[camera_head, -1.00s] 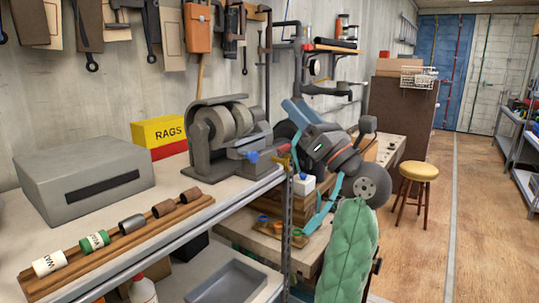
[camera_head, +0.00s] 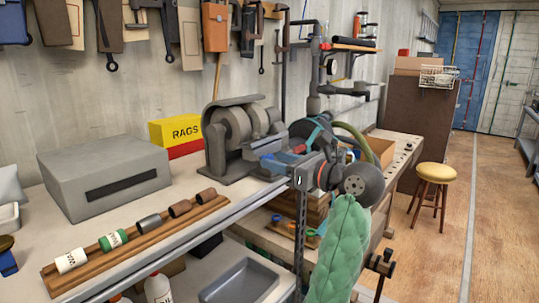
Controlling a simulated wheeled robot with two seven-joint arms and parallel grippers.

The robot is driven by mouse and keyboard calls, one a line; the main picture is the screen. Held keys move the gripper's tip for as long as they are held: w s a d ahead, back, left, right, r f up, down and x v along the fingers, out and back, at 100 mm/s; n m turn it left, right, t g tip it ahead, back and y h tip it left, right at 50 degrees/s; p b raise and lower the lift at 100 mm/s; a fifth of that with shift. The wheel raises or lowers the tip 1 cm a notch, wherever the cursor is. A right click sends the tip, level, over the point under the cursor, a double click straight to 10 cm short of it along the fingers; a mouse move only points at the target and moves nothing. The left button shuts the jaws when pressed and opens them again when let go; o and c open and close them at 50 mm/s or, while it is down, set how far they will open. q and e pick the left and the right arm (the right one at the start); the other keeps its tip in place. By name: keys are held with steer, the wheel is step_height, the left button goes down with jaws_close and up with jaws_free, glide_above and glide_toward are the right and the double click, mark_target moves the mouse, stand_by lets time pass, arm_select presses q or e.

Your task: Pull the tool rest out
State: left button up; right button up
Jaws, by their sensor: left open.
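The grey bench grinder (camera_head: 222,152) stands at the back right of the workbench, its wheels under a curved hood. The tool rest (camera_head: 265,148) is the grey block on its right side, facing the bench end. My right gripper is not in view.
A grey box (camera_head: 100,180), a wooden rack (camera_head: 150,240) of cylinders and a yellow rags box (camera_head: 173,132) share the bench. A stool (camera_head: 433,178) stands on open floor at the right.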

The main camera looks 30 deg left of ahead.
mark_target(271, 145)
arm_select(q)
steer(key=shift+w+a+p, duration=0.1)
steer(key=shift+a+p, duration=0.2)
steer(key=shift+a, duration=1.25)
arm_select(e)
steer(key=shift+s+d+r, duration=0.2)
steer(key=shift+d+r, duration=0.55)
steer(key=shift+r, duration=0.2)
